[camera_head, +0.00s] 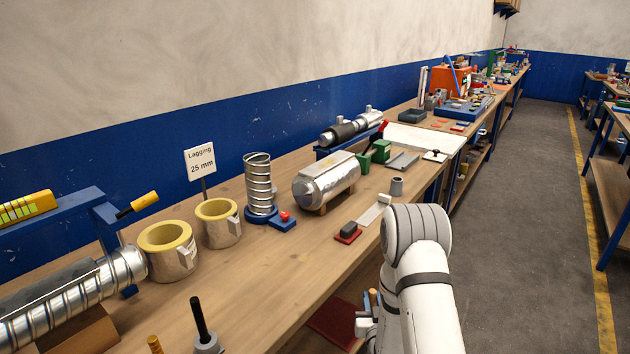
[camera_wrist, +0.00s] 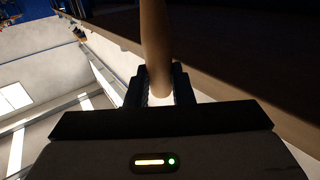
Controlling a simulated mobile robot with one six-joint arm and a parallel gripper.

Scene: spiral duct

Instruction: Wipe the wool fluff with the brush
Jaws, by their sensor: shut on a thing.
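My gripper (camera_wrist: 158,88) is shut on a tan wooden handle (camera_wrist: 156,45) in the wrist view. The handle's rounded end sits between the dark fingers. I take it as the brush's handle; its bristles are not in view. In the head view my gripper (camera_head: 366,318) is low, beside the bench's front edge and partly hidden by my white arm. I cannot make out any loose wool fluff. Two metal-jacketed lagging rings with yellow lining, one nearer (camera_head: 170,250) and one farther (camera_head: 218,222), stand on the wooden bench (camera_head: 245,290).
A spiral duct (camera_head: 75,295) lies at the near left. A coiled duct on a blue stand (camera_head: 259,185), a silver cylinder (camera_head: 326,182), a dark block on a red base (camera_head: 348,232) and a grey cup (camera_head: 397,187) stand along the bench. The grey aisle (camera_head: 530,220) at right is clear.

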